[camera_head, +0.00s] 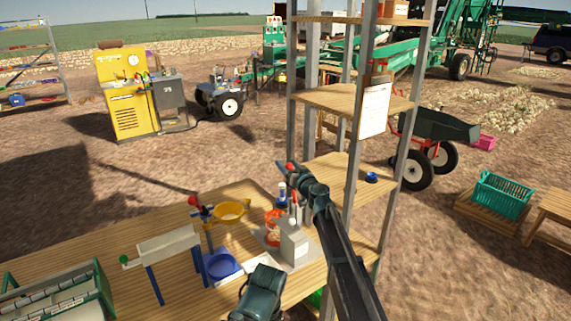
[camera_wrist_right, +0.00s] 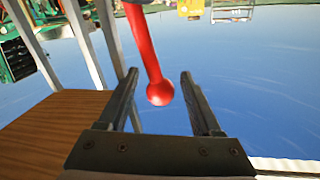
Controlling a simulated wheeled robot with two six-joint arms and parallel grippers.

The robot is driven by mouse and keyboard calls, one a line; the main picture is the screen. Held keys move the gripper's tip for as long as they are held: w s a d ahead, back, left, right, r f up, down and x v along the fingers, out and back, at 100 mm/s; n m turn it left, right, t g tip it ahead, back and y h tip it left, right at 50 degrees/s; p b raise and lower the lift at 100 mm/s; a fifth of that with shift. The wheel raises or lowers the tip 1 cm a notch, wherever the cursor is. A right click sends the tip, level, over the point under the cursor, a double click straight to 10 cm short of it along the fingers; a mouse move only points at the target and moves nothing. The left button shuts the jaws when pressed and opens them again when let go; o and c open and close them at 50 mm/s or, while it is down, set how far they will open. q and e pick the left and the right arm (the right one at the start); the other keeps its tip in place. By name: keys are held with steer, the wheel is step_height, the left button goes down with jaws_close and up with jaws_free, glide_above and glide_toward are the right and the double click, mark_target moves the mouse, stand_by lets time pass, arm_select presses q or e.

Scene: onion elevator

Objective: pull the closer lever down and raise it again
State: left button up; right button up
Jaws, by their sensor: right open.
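A lever with a red shaft and round red knob (camera_wrist_right: 160,92) is in the right wrist view. Its knob lies between the two spread fingers of my right gripper (camera_wrist_right: 165,98), with gaps on both sides. In the head view my right gripper (camera_head: 291,176) is over the back right of the table, and a red tip (camera_head: 290,168) shows at its fingers. A grey box (camera_head: 293,245) stands below it. My left gripper does not show clearly in these views.
A wooden shelf rack with metal posts (camera_head: 352,190) stands close to the right of my gripper. An orange container (camera_head: 272,228) and a yellow bowl (camera_head: 231,211) are on the table (camera_head: 195,297). A green-framed tray (camera_head: 60,296) is at its left.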

steer(key=shift+x, duration=0.9)
jaws_close()
stand_by(0.8)
